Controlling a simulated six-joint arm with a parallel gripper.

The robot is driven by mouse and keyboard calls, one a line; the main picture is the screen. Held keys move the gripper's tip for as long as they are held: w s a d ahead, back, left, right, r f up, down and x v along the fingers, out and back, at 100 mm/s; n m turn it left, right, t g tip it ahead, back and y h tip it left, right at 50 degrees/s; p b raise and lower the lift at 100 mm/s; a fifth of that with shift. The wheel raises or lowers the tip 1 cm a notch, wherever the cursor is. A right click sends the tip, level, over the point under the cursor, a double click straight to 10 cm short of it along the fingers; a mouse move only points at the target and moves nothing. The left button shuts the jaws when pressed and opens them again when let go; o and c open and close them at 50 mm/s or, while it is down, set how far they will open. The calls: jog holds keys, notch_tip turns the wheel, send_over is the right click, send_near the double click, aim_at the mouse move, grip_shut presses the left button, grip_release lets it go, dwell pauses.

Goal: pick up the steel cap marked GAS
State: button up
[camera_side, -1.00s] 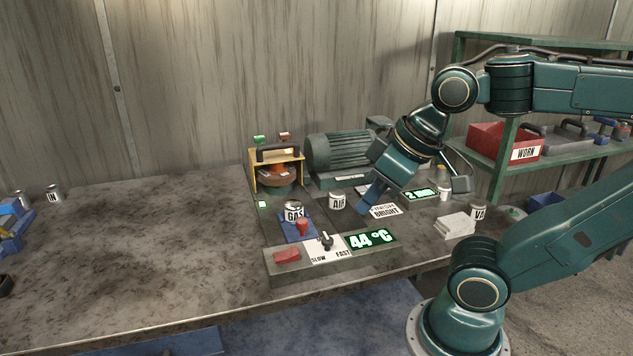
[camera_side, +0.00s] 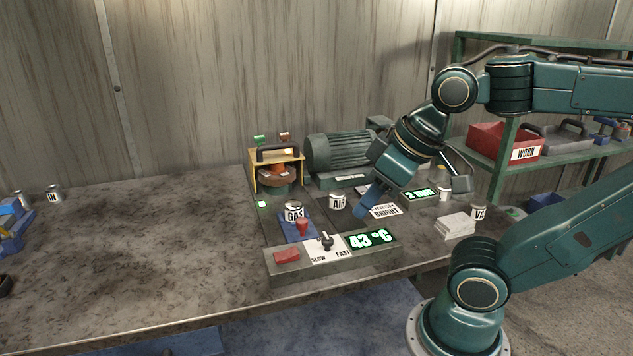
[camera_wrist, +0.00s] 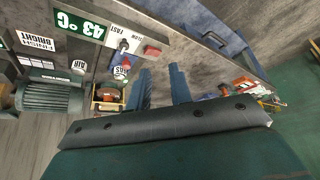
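The steel cap marked GAS (camera_side: 294,211) sits on a small blue pad (camera_side: 289,229) on the bench, behind the control box. It also shows in the wrist view (camera_wrist: 120,73), to the left of my fingers and apart from them. My gripper (camera_wrist: 160,68) is open, with a clear gap and nothing between its two blue fingers. In the side view my gripper (camera_side: 366,205) points down, to the right of the GAS cap and near the cap marked AIR (camera_side: 337,201). It holds nothing that I can see.
A motor (camera_side: 340,153) and yellow-framed polisher (camera_side: 276,168) stand behind. A white stack (camera_side: 455,226) and VAC can (camera_side: 479,213) are to the right. The left bench is mostly clear.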

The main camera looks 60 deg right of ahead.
jog(key=o, duration=1)
jog(key=m+g, duration=0.6)
jog(key=m, duration=0.5)
send_over(293, 203)
notch_tip(293, 203, down, 5)
jog(key=shift+f, duration=4.35)
